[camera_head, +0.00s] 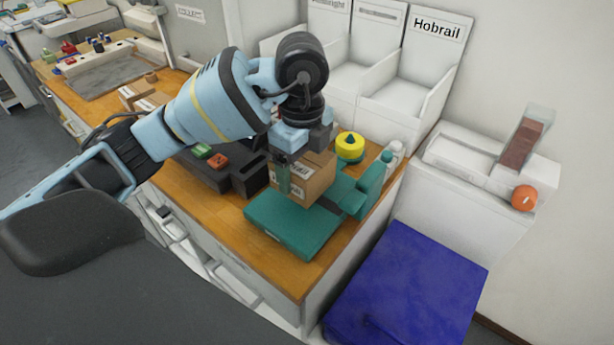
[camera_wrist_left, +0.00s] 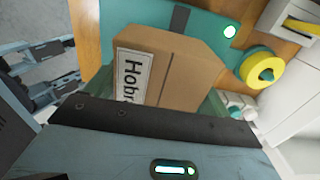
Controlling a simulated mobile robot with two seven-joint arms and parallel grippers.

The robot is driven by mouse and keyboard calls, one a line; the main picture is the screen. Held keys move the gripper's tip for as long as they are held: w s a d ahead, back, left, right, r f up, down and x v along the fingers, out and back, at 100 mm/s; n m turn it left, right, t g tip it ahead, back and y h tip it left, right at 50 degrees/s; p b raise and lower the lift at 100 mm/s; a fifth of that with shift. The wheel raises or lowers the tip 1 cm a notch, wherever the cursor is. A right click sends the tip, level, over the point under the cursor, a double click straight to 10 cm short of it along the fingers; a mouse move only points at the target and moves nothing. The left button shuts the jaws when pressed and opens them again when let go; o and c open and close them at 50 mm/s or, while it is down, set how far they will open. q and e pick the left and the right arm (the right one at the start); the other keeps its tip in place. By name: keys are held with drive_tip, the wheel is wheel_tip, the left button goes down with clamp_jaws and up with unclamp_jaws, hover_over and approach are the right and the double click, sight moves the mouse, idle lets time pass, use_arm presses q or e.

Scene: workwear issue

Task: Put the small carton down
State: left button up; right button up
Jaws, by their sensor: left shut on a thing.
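The small carton (camera_head: 318,176) is a brown box with a white label; in the left wrist view the carton (camera_wrist_left: 186,77) shows part of a word, "Hobr". My left gripper (camera_head: 290,178) comes down from above and is shut on it. The carton is over the teal flat-topped device (camera_head: 290,232) at the bench's near right corner. I cannot tell whether its underside touches the teal surface. The gripper body hides the near part of the carton in the left wrist view. My right gripper is not in view.
A yellow round item (camera_head: 350,147) and a pale bottle (camera_head: 395,149) stand close behind the carton. Black trays (camera_head: 240,178) lie to the left on the wooden bench. White bins, one marked Hobrail (camera_head: 437,28), rise behind. A blue surface (camera_head: 410,290) is at the right.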

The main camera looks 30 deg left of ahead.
use_arm(q)
drive_tip(key=shift+w+d, duration=0.1)
drive_tip(key=shift+w+d, duration=0.15)
drive_tip(key=shift+d, duration=0.1)
wheel_tip(320, 180, down, 3)
drive_tip(key=shift+f, duration=0.2)
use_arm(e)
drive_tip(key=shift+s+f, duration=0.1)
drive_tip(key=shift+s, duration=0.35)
use_arm(q)
drive_tip(key=shift+f, duration=0.25)
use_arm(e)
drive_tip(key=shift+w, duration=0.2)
use_arm(q)
drive_tip(key=o, duration=1)
drive_tip(key=shift+o, duration=0.2)
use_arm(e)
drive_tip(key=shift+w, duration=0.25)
use_arm(q)
drive_tip(key=shift+r, duration=0.15)
